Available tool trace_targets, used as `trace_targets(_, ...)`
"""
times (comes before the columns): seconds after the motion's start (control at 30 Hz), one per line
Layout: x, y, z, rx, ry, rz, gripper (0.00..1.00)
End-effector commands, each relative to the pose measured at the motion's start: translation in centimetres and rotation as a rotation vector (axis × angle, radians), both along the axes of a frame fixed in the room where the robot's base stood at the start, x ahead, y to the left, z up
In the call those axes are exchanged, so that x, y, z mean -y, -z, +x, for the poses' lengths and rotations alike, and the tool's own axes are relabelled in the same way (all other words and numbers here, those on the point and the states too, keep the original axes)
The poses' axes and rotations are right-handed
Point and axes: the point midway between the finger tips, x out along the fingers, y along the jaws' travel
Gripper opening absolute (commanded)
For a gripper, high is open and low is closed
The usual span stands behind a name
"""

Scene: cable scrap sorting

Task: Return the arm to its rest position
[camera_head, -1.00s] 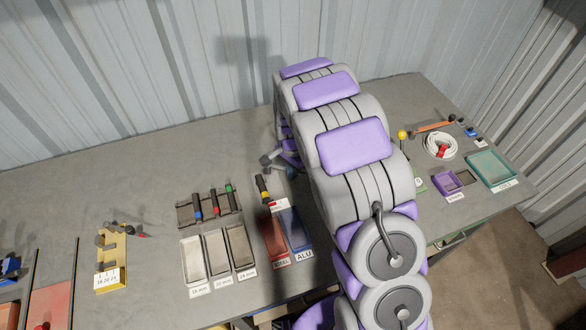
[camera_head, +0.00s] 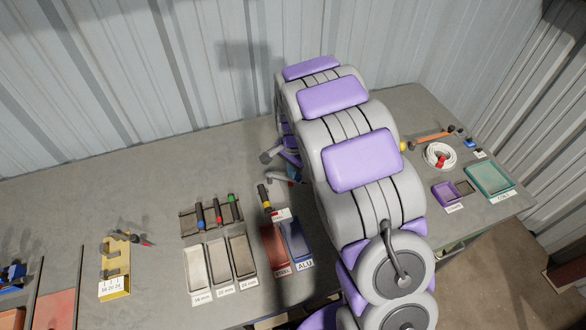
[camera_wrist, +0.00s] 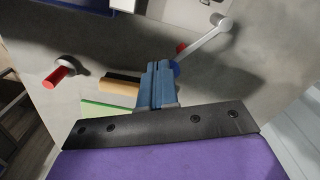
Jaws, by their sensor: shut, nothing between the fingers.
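My arm (camera_head: 360,160) rises from the lower right of the head view and stands over the workbench (camera_head: 130,190), folded toward the back wall. My gripper shows in the wrist view as blue fingers (camera_wrist: 158,85) held together, with nothing between them. In the head view the gripper is mostly hidden behind the arm links. Below the fingers in the wrist view are a tan cylinder (camera_wrist: 118,87), a red-ended piece (camera_wrist: 55,78) and a grey lever (camera_wrist: 208,38), apart from or partly behind the fingers; contact cannot be told.
Left of my arm are grey trays (camera_head: 217,258), a red tray (camera_head: 275,250), a blue tray (camera_head: 296,240), a tool rack (camera_head: 212,215) and a yellow holder (camera_head: 115,262). To the right are a white cable coil (camera_head: 440,156), a purple tray (camera_head: 444,193) and a teal tray (camera_head: 490,180).

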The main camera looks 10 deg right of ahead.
Motion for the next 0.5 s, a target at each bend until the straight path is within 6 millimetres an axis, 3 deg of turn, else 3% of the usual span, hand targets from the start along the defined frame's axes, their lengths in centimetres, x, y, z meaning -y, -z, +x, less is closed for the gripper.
trace_targets(0.27,0.0,-0.1,-0.1,0.001,-0.002,0.0,0.0)
trace_targets(0.37,0.4,-1.0,-0.6,0.001,-0.017,-0.002,0.0)
trace_targets(0.5,1.4,-3.6,-2.8,-0.005,-0.071,-0.008,0.0)
